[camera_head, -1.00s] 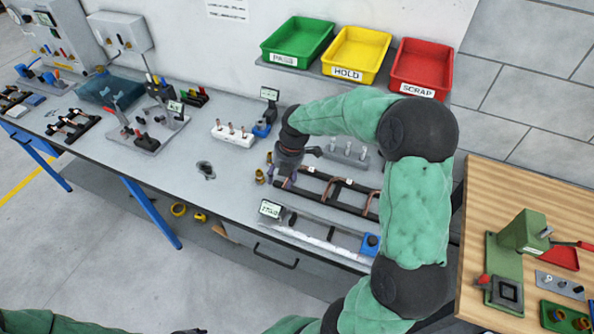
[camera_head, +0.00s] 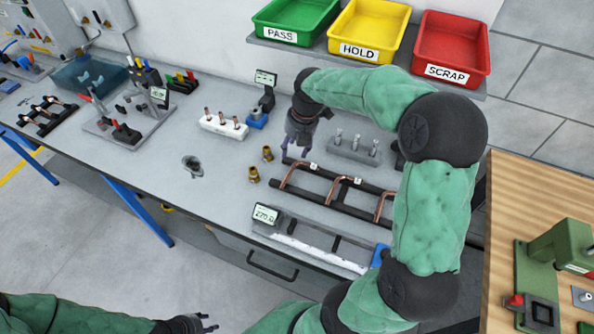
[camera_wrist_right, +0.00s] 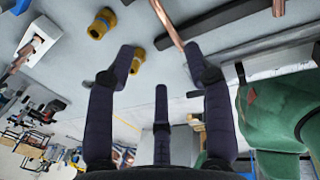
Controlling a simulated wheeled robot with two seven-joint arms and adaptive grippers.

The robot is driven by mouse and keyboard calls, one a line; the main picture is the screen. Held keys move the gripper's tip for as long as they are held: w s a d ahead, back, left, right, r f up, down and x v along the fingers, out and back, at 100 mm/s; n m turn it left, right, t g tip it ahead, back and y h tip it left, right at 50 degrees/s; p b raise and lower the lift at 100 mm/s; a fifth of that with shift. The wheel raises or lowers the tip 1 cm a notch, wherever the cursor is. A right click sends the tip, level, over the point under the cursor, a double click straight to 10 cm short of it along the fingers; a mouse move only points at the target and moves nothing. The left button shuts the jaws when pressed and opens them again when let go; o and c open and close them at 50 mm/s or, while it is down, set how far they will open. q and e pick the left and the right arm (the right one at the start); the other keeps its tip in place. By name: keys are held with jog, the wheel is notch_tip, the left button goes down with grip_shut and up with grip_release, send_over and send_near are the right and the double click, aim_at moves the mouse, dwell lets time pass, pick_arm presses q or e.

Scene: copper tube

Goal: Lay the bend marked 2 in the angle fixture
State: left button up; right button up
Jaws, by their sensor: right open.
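Several copper bends, among them a left one (camera_head: 287,180) and a middle one (camera_head: 334,190), lie across a black rack (camera_head: 318,203). Small white tags sit by them, but their numbers are too small to read. My right gripper (camera_head: 296,152) is open and empty above the rack's left end. In the right wrist view, a copper tube (camera_wrist_right: 166,22) shows beyond and between the open fingertips (camera_wrist_right: 160,52). A grey plate with upright parts and a small display (camera_head: 158,97), at the left, may be the angle fixture. My left gripper (camera_head: 207,323) is at the bottom edge, empty; its opening is unclear.
Two brass fittings (camera_head: 253,174) stand left of the rack. A long gauge with a display (camera_head: 266,215) lies in front of it, and a grey block with pegs (camera_head: 354,149) behind. A white block (camera_head: 223,125) holds copper pieces. PASS, HOLD and SCRAP bins line the back.

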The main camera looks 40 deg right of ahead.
jog(key=f, duration=0.1)
jog(key=b, duration=0.2)
send_over(289, 171)
jog(key=f, duration=0.5)
jog(key=shift+s+d+f, duration=0.25)
jog(key=shift+s+d, duration=0.05)
jog(key=shift+s, duration=0.05)
notch_tip(289, 171, down, 4)
jog(key=shift+w+a+f+b, duration=0.1)
jog(key=shift+w+a+b, duration=0.05)
jog(key=shift+b, duration=0.25)
jog(key=shift+w+f, duration=0.15)
jog(key=shift+f, duration=0.25)
grip_shut()
